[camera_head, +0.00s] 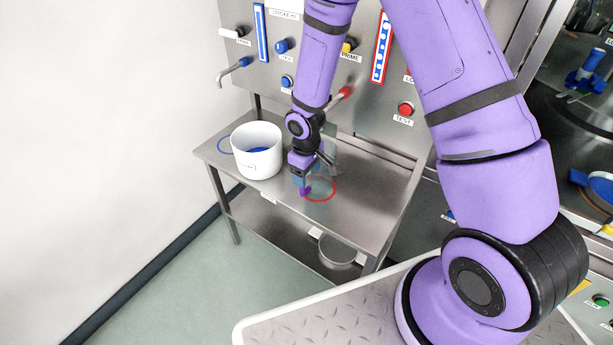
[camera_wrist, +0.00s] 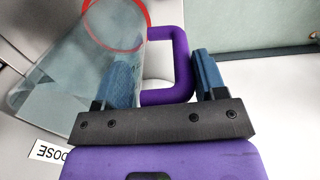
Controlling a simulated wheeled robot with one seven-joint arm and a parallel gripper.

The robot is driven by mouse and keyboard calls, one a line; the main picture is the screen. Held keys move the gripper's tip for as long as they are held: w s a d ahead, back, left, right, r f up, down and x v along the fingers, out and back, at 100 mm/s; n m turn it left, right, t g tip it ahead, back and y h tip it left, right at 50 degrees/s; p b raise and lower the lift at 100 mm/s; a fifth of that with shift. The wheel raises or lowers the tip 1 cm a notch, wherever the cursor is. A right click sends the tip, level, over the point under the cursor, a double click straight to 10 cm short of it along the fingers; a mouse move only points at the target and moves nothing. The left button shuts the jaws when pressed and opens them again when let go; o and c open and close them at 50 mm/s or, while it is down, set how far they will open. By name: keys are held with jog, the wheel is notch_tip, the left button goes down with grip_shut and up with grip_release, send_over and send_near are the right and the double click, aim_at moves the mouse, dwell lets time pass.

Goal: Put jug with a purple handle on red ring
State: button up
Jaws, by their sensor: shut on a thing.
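The clear jug (camera_wrist: 75,65) with a purple handle (camera_wrist: 183,62) is at my gripper (camera_wrist: 165,80) in the wrist view. One blue finger is inside the handle loop and the other is outside it, so the gripper is shut on the handle. In the head view my gripper (camera_head: 302,178) is low over the table; the purple handle (camera_head: 305,191) shows below it and the faint jug (camera_head: 332,155) behind it. The red ring (camera_head: 331,197) lies on the table right beside the handle. It also shows in the wrist view (camera_wrist: 146,12), at the jug's far end. Whether the jug touches the table is unclear.
A white bucket (camera_head: 250,165) with blue inside stands left of my gripper, near a blue ring (camera_head: 224,146). The steel table (camera_head: 375,190) is clear to the right. Behind is a panel with a tap (camera_head: 232,72), buttons and gauges. A lower shelf holds a round pan (camera_head: 337,250).

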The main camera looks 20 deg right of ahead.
jog(key=shift+w+d+f, duration=0.1)
jog(key=shift+w+f, duration=0.2)
jog(key=shift+f, duration=0.3)
jog(key=shift+w+d+f, duration=0.1)
jog(key=shift+w+f, duration=0.2)
jog(key=shift+f, duration=0.35)
jog(key=shift+w+d+f, duration=0.1)
jog(key=shift+w+f, duration=0.2)
jog(key=shift+f, duration=0.45)
jog(key=o, duration=1.3)
jog(key=shift+c, duration=0.2)
notch_tip(320, 180, up, 12)
jog(key=shift+r, duration=0.2)
jog(key=shift+s+a, duration=0.1)
